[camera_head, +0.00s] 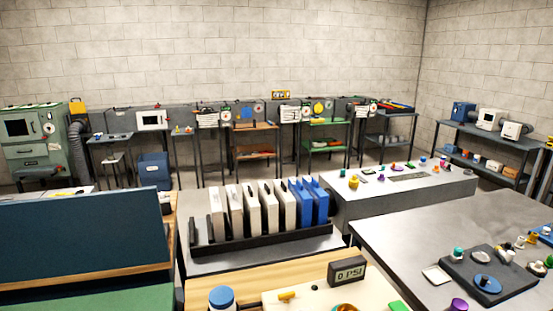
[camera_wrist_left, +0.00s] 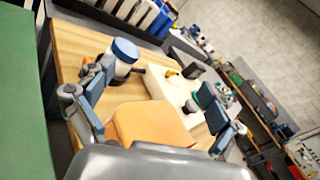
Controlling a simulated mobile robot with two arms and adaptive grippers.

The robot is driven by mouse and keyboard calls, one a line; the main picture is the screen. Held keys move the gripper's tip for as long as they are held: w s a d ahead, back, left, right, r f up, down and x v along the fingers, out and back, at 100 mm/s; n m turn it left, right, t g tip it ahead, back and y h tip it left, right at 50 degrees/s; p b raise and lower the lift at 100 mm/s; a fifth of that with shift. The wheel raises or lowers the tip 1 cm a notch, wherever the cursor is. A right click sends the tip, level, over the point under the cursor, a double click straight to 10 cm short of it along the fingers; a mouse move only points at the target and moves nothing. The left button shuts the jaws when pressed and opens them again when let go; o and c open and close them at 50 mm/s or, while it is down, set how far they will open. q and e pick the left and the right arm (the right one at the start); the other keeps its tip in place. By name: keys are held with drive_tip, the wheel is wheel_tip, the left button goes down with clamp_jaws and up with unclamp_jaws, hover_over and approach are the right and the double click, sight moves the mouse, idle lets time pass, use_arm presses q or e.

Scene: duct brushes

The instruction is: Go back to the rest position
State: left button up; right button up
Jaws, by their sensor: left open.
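My left gripper (camera_wrist_left: 155,86) shows only in the left wrist view. Its two blue-padded fingers are spread wide apart. A plain orange-tan block (camera_wrist_left: 152,122) appears between the fingers, near the palm; neither finger visibly presses on it. Beyond the fingers are a white jar with a blue lid (camera_wrist_left: 125,52) and a pale board (camera_wrist_left: 168,88) on a wooden tabletop (camera_wrist_left: 75,45). The head view shows neither gripper. My right gripper is in neither view.
In the head view, a jar with a blue lid (camera_head: 222,298) and a small display box (camera_head: 348,271) stand on the near wooden table. A dark rack (camera_head: 262,245) of white and blue panels stands behind. A blue upright panel (camera_head: 85,238) is at left, a grey table (camera_head: 400,243) at right.

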use_arm(q)
drive_tip(key=s+d+f+n+g+y, duration=0.1)
drive_tip(key=s+f+n+g+y, duration=0.2)
drive_tip(key=s+n, duration=0.7)
drive_tip(key=s+f+n+g+y, duration=0.25)
drive_tip(key=s+n+g, duration=0.4)
drive_tip(key=n, duration=0.65)
drive_tip(key=s+d+f+n+g+y, duration=0.1)
drive_tip(key=s+f+n+g, duration=0.2)
drive_tip(key=s+n, duration=0.8)
wheel_tip(320, 180, down, 32)
drive_tip(key=g+b, duration=0.1)
drive_tip(key=b, duration=0.5)
drive_tip(key=s+a+f+b, duration=0.1)
drive_tip(key=s+f+b, duration=0.1)
drive_tip(key=s+f, duration=0.6)
drive_tip(key=s+a+f+g+b, duration=0.1)
drive_tip(key=s+a+f+b, duration=0.1)
drive_tip(key=s+f, duration=0.7)
wheel_tip(320, 180, down, 3)
drive_tip(key=shift+s+a+f+m, duration=0.2)
drive_tip(key=shift+s+a+m, duration=0.1)
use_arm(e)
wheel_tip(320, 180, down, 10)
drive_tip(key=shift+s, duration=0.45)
use_arm(q)
drive_tip(key=shift+y, duration=0.25)
